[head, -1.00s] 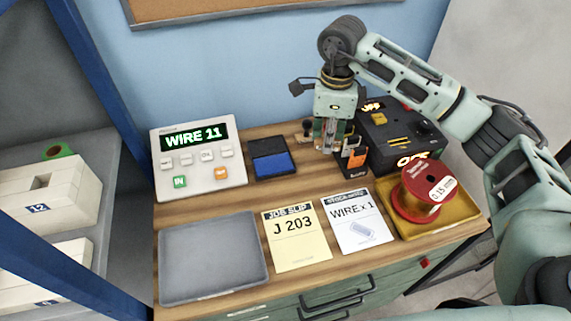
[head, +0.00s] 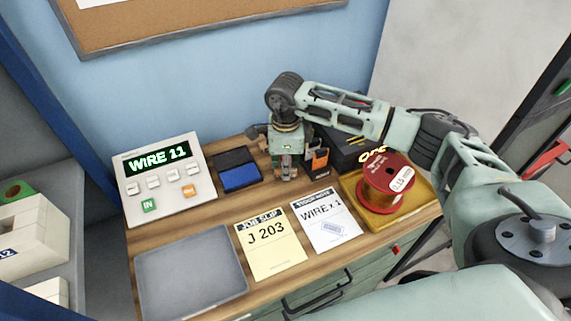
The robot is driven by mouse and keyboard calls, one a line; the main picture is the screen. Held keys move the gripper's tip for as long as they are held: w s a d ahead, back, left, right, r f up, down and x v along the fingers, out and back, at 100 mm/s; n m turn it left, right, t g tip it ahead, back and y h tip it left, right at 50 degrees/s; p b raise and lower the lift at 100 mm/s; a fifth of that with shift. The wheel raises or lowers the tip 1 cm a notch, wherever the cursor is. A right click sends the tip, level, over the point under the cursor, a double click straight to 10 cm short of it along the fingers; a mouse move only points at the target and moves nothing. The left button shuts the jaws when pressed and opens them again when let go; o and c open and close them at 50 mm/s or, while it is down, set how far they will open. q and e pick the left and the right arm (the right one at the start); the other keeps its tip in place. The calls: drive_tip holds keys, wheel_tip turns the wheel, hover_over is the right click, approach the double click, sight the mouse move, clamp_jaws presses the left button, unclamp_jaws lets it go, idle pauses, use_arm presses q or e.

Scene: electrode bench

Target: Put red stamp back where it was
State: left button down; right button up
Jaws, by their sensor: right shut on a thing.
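My right gripper (head: 288,172) points down at the back of the bench, between the ink pad and a black holder with an orange part (head: 320,158). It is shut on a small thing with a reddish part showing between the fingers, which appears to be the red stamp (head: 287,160). The fingers hide most of it, and I cannot tell whether its bottom touches the bench. The blue ink pad (head: 240,177) lies open to the left of the gripper. A white WIRE x1 card (head: 325,212) with a small blue-grey mark lies in front. My left gripper is not in view.
A yellow J 203 job slip (head: 268,250) and a grey tray (head: 190,272) lie at the front. A keypad box reading WIRE 11 (head: 160,210) stands at left. A red wire spool (head: 385,182) sits in a yellow tray (head: 360,222) at right, before a dark box (head: 345,145).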

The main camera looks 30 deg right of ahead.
drive_tip(key=o, duration=0.5)
drive_tip(key=shift+f, duration=0.15)
drive_tip(key=shift+c, duration=0.2)
drive_tip(key=o, duration=0.5)
drive_tip(key=shift+c, duration=0.2)
drive_tip(key=shift+r, duration=0.3)
drive_tip(key=shift+w+r, duration=0.1)
drive_tip(key=shift+r, duration=0.15)
wheel_tip(320, 180, up, 11)
drive_tip(key=b, duration=0.3)
drive_tip(key=shift+r+b, duration=0.15)
drive_tip(key=shift+b, duration=0.25)
